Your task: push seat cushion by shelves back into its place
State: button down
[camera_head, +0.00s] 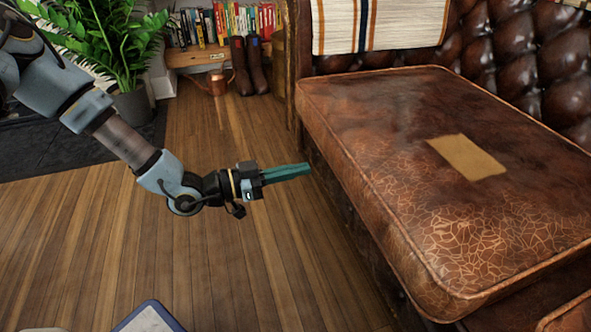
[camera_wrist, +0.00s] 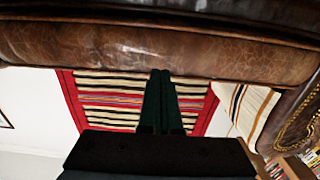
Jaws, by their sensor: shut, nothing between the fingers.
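The seat cushion (camera_head: 385,135) is cracked brown leather with a tan patch on top. It lies on the sofa in the head view, its left side facing the open floor. Its left side seems to stick out over the sofa base. My gripper (camera_head: 309,168) is shut and empty, its teal fingers pointing right at that left side. A small gap shows between fingertips and cushion in the head view. In the wrist view, the fingertips (camera_wrist: 161,73) overlap the lower edge of a brown leather band (camera_wrist: 160,50), likely the cushion; I cannot tell whether they touch.
The tufted sofa back (camera_head: 515,60) rises behind the cushion, with a striped blanket (camera_head: 380,25) at the far end. A bookshelf (camera_head: 200,58), boots (camera_head: 248,65), a copper watering can (camera_head: 216,82) and a potted plant (camera_head: 105,45) stand at the back. The wooden floor (camera_head: 240,270) is mostly clear.

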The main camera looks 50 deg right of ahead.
aim_at(336, 162)
jog(key=shift+x, duration=1.85)
jog(key=shift+s+d, duration=0.15)
jog(key=shift+d, duration=0.1)
jog(key=shift+x, duration=1.05)
jog(key=shift+s+d, duration=0.1)
jog(key=shift+v, duration=1.75)
jog(key=p+v, duration=0.1)
jog(key=v, duration=1.3)
jog(key=shift+p, duration=0.4)
